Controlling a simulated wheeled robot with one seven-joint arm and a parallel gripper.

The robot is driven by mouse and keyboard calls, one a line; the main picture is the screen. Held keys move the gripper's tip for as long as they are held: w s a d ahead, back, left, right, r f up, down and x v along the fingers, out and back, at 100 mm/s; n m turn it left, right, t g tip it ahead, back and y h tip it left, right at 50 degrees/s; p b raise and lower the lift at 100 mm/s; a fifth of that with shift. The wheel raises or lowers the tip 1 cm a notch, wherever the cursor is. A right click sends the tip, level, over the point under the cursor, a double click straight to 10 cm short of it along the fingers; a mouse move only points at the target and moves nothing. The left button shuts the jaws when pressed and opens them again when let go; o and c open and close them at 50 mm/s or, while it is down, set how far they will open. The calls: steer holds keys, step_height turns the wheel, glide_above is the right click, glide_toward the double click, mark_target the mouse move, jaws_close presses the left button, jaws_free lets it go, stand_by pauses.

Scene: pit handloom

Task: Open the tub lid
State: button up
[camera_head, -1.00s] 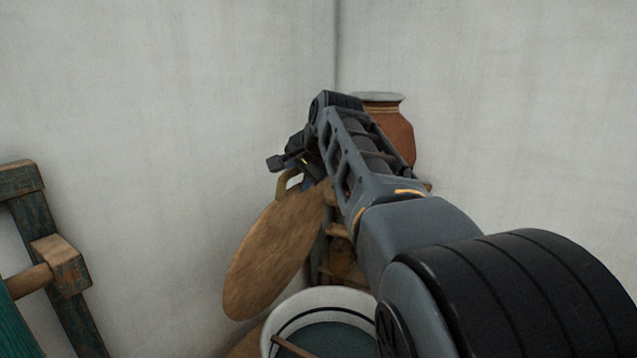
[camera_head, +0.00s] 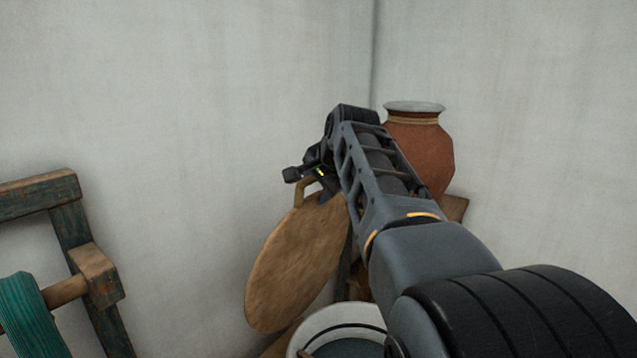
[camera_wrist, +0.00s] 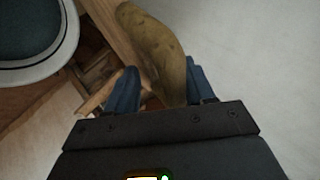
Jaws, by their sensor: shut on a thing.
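The tub lid is a round brown wooden disc (camera_head: 295,265) with a looped handle (camera_head: 303,190) at its upper edge. It stands steeply tilted, up behind and left of the tub. The tub (camera_head: 318,322) has a white rim and a dark blue-grey inside, and its mouth is uncovered. My gripper (camera_head: 318,178) is at the lid's top edge, shut on the handle; my arm hides part of this. In the wrist view the blue fingers (camera_wrist: 163,92) flank the lid (camera_wrist: 160,45), and the tub rim (camera_wrist: 67,50) is at upper left. Whether lid and tub touch is unclear.
A clay pot (camera_head: 425,150) stands on a wooden support (camera_head: 453,208) behind my arm. A wooden frame (camera_head: 85,250) with a teal roll (camera_head: 28,315) is at the left. White walls meet in a corner close behind the lid.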

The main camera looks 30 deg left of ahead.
steer(key=shift+f, duration=0.1)
steer(key=shift+s+d+r, duration=0.15)
steer(key=shift+d+r, duration=0.1)
steer(key=shift+r, duration=0.15)
steer(key=b+v, duration=0.1)
steer(key=v, duration=0.6)
steer(key=shift+r, duration=0.1)
steer(key=s+r+p, duration=0.3)
steer(key=r+p, duration=0.1)
steer(key=r, duration=0.4)
steer(key=shift+s, duration=0.25)
stand_by(0.7)
steer(key=shift+a, duration=0.1)
stand_by(0.5)
